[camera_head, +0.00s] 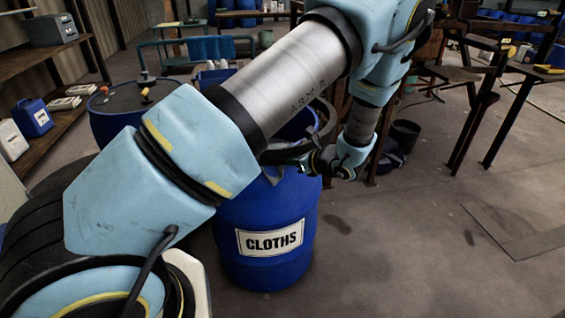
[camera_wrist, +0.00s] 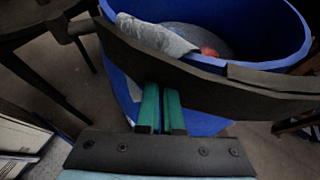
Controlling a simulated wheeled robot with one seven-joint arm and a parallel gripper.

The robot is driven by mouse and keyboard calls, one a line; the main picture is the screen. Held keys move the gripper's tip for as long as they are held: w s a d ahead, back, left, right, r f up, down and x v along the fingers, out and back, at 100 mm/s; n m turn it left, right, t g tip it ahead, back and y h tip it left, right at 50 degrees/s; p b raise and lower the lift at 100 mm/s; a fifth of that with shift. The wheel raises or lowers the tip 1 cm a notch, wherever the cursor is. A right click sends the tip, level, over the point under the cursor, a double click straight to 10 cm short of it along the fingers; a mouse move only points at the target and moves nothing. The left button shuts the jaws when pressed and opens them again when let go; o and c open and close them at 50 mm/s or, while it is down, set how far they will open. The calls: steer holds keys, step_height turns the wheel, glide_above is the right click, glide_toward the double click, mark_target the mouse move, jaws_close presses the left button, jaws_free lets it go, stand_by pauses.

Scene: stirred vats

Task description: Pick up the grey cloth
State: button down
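The grey cloth (camera_wrist: 155,36) hangs over the rim of an open blue barrel in the wrist view. In the head view a small pale grey patch at the rim may be the same cloth; my arm hides most of the barrel's mouth. The blue barrel (camera_head: 264,213) bears a label reading CLOTHS, and it also shows in the wrist view (camera_wrist: 262,18). My gripper (camera_wrist: 161,92) has two green finger pads side by side with only a thin dark gap and nothing visible between them. It appears in the image just below the cloth, apart from it.
Inside the barrel lie a grey surface and a small reddish thing (camera_wrist: 209,51). Another blue drum (camera_head: 118,108) stands behind at the left. A shelf with containers (camera_head: 33,117) is at the far left. Dark metal tables (camera_head: 520,95) stand at the right. The floor at front right is clear.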

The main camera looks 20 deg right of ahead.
step_height(320, 180, up, 11)
steer(key=p, duration=0.7)
steer(key=shift+r, duration=0.2)
step_height(320, 180, up, 9)
steer(key=p, duration=0.6)
